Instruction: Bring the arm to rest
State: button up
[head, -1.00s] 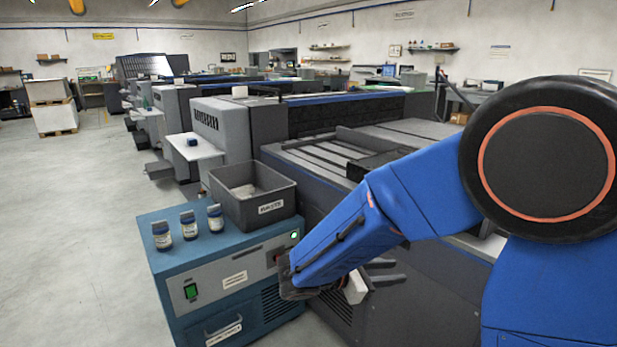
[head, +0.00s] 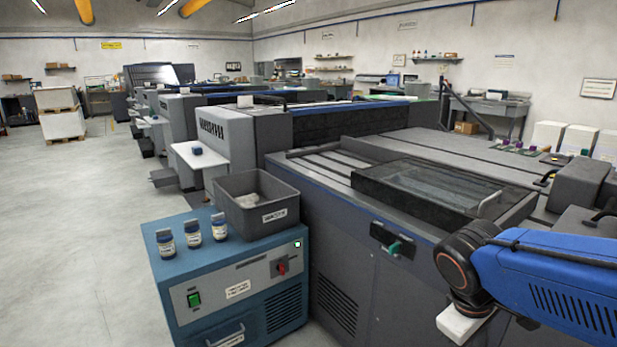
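My blue arm (head: 560,285) reaches in from the right edge of the head view, with its black wrist joint (head: 465,268) in front of the large press. A pale block (head: 466,324) shows below the wrist at the bottom edge. My gripper's fingers are not visible; the bottom edge of the picture cuts off that end. The wrist is well to the right of the blue cabinet (head: 185,272), apart from its red rotary switch (head: 282,267) and green switch (head: 194,299).
On the cabinet stand three labelled bottles (head: 192,231) and a grey bin (head: 236,213) with pale contents. The large press (head: 385,295) fills the middle and right, with a green-handled fitting (head: 396,246) on its side. Open floor (head: 75,230) lies at left.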

jog(key=shift+s+a+r+m+t+y, duration=0.45)
jog(key=shift+s+m+t+y, duration=0.15)
jog(key=shift+m, duration=0.35)
jog(key=shift+s+a+r+m+t+y, duration=0.4)
jog(key=shift+s+m+t+y, duration=0.2)
jog(key=shift+m, duration=0.3)
jog(key=shift+s+a+r+m+t+y, duration=0.35)
jog(key=shift+s+r+m+t+y, duration=0.25)
jog(key=shift+m, duration=0.35)
jog(key=shift+s+f, duration=0.1)
jog(key=shift+f, duration=0.05)
dwell(0.8)
